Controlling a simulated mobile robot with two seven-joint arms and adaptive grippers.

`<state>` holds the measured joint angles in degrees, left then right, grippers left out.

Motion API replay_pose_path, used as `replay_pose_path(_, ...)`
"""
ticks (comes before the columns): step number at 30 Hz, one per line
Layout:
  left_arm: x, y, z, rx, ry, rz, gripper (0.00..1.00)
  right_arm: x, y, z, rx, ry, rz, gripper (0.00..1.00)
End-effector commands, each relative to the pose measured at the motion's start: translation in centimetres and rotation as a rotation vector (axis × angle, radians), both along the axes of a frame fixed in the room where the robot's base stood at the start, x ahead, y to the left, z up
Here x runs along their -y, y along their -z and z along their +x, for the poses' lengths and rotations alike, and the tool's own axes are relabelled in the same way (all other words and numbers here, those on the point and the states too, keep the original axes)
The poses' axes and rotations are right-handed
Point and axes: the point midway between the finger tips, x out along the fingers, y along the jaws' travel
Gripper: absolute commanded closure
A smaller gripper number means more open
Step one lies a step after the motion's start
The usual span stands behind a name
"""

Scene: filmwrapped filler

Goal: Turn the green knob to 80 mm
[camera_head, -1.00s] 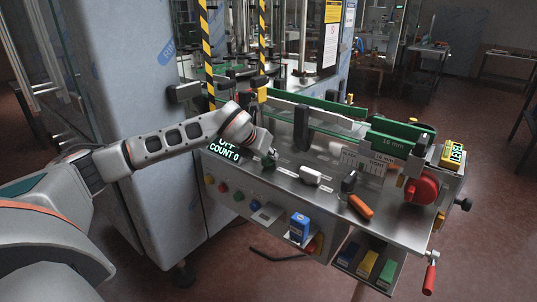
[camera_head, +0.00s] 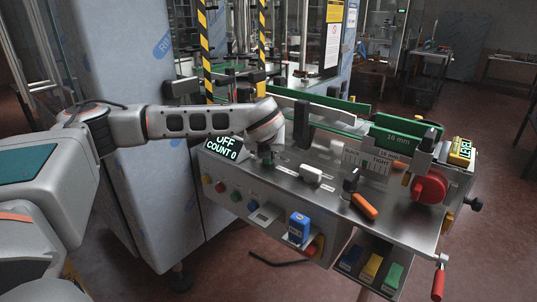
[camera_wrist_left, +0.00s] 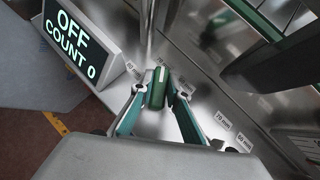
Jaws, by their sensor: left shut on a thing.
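The green knob (camera_wrist_left: 157,88) stands on the metal panel between the fingers of my left gripper (camera_wrist_left: 158,100) in the left wrist view. A pale mark on its top runs toward the upper edge of that view. The fingers are shut on the knob, one on each side. In the head view my left gripper (camera_head: 267,156) points down at the panel, and the knob (camera_head: 268,166) is mostly hidden under it.
A display (camera_head: 222,148) reading OFF, COUNT 0 stands left of the gripper. A white block (camera_head: 311,173), an orange-handled tool (camera_head: 364,206) and a red handwheel (camera_head: 430,188) are farther right on the metal table (camera_head: 330,215). A dark post (camera_head: 303,124) rises behind.

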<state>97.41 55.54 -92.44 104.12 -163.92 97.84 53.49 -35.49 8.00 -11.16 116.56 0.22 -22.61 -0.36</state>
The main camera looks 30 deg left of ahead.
Motion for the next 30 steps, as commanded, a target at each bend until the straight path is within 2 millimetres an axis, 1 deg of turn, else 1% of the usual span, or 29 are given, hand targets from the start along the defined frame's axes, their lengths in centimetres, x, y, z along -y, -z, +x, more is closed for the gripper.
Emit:
replay_pose_path(7, 0.1, -0.2, 0.0, 0.000, -0.141, 0.002, 1.00, 0.0, -0.1, -0.1, -0.001, -0.001, -0.002, 0.60)
replay_pose_path(13, 0.2, -0.5, 0.0, 0.001, -0.326, 0.002, 1.00, -0.1, -1.2, 0.0, 0.003, 0.001, 0.007, 0.60)
replay_pose_path(21, 0.1, -0.4, 0.0, 0.001, -0.562, 0.000, 1.00, -0.8, -1.6, -1.0, -0.018, -0.002, 0.026, 0.60)
replay_pose_path(25, 0.2, -0.2, 0.0, -0.002, -0.652, -0.001, 1.00, -1.0, -1.7, -1.3, -0.024, -0.001, 0.033, 0.60)
replay_pose_path(30, 0.1, -0.1, 0.0, -0.003, -0.739, 0.000, 1.00, -1.0, -2.3, -1.1, -0.019, 0.001, 0.040, 0.60)
